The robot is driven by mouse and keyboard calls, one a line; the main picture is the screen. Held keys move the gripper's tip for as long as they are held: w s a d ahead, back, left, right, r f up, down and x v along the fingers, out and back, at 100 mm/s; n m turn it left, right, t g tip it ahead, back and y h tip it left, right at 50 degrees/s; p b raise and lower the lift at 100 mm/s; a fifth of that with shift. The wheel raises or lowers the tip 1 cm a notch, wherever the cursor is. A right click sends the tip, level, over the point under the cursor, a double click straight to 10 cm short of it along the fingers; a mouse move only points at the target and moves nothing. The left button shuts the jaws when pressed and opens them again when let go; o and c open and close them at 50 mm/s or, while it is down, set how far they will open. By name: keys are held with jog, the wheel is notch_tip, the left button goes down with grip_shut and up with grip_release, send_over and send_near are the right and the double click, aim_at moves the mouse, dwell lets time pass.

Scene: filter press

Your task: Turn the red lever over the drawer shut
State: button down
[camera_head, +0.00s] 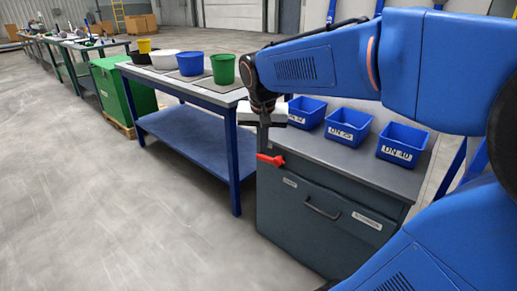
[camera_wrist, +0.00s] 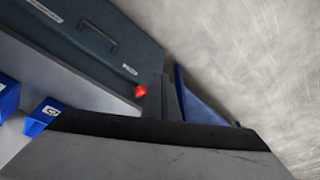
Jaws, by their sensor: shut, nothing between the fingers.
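The red lever (camera_head: 270,160) sits at the upper left of the grey cabinet front, above the drawer (camera_head: 345,213), and looks roughly sideways in the head view. In the wrist view only a small part of the red lever (camera_wrist: 141,91) shows, close beside my fingers. The drawer has a dark bar handle (camera_head: 322,209) and looks closed. My gripper (camera_head: 264,122) is above the lever, near the left end of the cabinet top, and appears apart from it. Its fingers (camera_wrist: 164,98) are shut and empty. The fingertips are hard to make out in the head view.
Several blue bins, one of them here (camera_head: 348,126), stand on the cabinet top (camera_head: 375,165). A blue workbench (camera_head: 185,135) with buckets stands close to the left of the cabinet. The floor (camera_head: 110,220) in front is clear.

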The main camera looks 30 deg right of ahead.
jog(key=w+d+m+g, duration=0.1)
jog(key=w+d+m, duration=0.25)
jog(key=w, duration=0.65)
jog(key=m+g+h, duration=0.1)
jog(key=m+h, duration=0.1)
jog(key=m, duration=0.2)
send_over(270, 159)
jog(key=w+a, duration=0.4)
jog(key=a, duration=0.1)
notch_tip(270, 159, down, 4)
jog(key=s+x, duration=0.1)
jog(key=x, duration=1.2)
jog(key=shift+a+f, duration=0.3)
jog(key=shift+f, duration=0.1)
